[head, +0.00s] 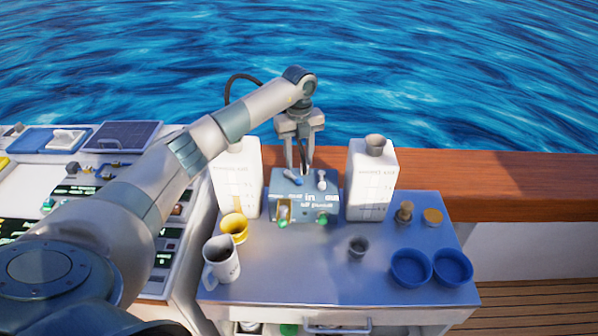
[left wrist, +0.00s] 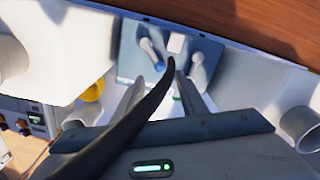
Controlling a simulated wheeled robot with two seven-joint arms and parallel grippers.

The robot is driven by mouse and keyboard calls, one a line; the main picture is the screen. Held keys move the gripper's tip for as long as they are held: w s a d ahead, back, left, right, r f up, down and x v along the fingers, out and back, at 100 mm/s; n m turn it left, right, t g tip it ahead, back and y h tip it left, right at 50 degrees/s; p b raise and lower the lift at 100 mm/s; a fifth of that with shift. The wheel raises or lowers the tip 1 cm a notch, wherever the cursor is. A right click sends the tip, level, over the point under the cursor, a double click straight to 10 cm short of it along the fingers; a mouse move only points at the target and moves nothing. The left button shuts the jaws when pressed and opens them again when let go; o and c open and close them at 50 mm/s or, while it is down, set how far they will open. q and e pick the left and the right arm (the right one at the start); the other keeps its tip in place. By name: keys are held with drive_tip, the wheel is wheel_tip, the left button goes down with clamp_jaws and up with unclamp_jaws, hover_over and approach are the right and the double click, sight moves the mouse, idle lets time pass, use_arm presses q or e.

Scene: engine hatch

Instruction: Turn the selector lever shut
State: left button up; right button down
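A blue-grey valve box (head: 304,205) stands on the small metal table between two white jugs. A dark cable crosses that view and hides part of the box. Contact with either lever cannot be made out. My right gripper is not in view.
White jugs (head: 371,182) (head: 239,180) stand close on both sides of the box. A yellow cup (head: 234,228), a white pitcher (head: 221,268), a small grey cup (head: 358,247) and blue bowls (head: 411,268) stand in front. A wooden rail (head: 480,187) runs behind.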

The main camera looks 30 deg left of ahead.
sight(299, 179)
use_arm(q)
wheel_tip(299, 179, down, 6)
drive_tip(key=shift+r+p, duration=0.25)
drive_tip(key=shift+p, duration=0.65)
drive_tip(key=shift+f, duration=0.95)
drive_tip(key=shift+c, duration=0.6)
clamp_jaws()
